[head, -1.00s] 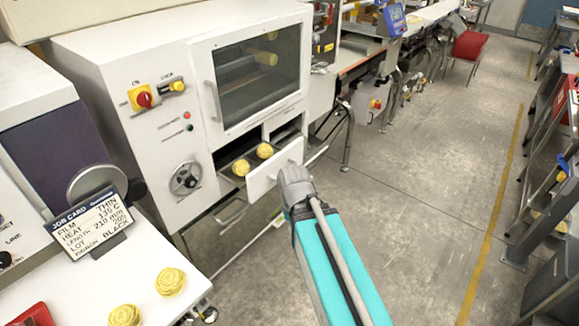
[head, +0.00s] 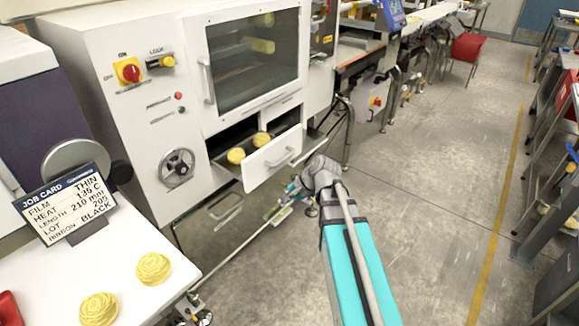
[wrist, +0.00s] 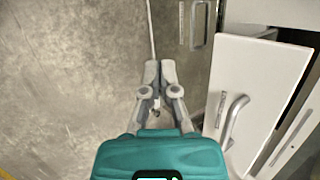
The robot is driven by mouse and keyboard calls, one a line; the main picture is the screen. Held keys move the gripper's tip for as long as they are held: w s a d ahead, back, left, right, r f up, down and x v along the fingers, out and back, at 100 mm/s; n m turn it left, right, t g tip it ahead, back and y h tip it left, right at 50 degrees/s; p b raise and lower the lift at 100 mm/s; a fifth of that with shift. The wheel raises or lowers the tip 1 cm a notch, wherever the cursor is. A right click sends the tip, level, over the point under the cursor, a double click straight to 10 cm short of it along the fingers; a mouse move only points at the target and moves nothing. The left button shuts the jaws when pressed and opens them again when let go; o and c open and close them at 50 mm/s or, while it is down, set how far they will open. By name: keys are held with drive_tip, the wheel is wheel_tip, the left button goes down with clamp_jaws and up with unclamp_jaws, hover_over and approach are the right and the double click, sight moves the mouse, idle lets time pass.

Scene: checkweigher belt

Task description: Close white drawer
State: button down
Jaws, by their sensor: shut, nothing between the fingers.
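The white drawer (head: 272,160) is pulled out from the white machine, below its window. Its front panel has a bar handle, and two yellow rolled pieces (head: 236,155) lie inside. In the wrist view the white drawer (wrist: 252,85) is on the right, with its curved handle (wrist: 233,122) facing down the picture. My gripper (wrist: 160,70) is shut and empty, left of the drawer front and apart from it in that view. In the head view my arm bends low in front of the drawer, and the fingers are too small to make out.
The white machine (head: 135,130) carries knobs and a handwheel (head: 177,168). A white table at the lower left holds a job card (head: 68,204) and yellow rolled pieces (head: 153,269). A metal stand and low bar run beneath the machine. The floor (head: 430,200) to the right is clear.

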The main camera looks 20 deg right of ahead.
drive_tip(key=w+d+f+m+t+y+b, duration=0.25)
drive_tip(key=w+d+m+t+b, duration=0.3)
drive_tip(key=w+m+b, duration=0.3)
drive_tip(key=m+t+y+b, duration=0.2)
drive_tip(key=m+t+b, duration=0.35)
drive_tip(key=m, duration=0.45)
approach(286, 152)
drive_tip(key=v, duration=0.6)
drive_tip(key=shift+s+r, duration=0.15)
drive_tip(key=shift+r, duration=0.15)
drive_tip(key=shift+h, duration=0.25)
drive_tip(key=x, duration=1.4)
drive_tip(key=shift+f, duration=0.2)
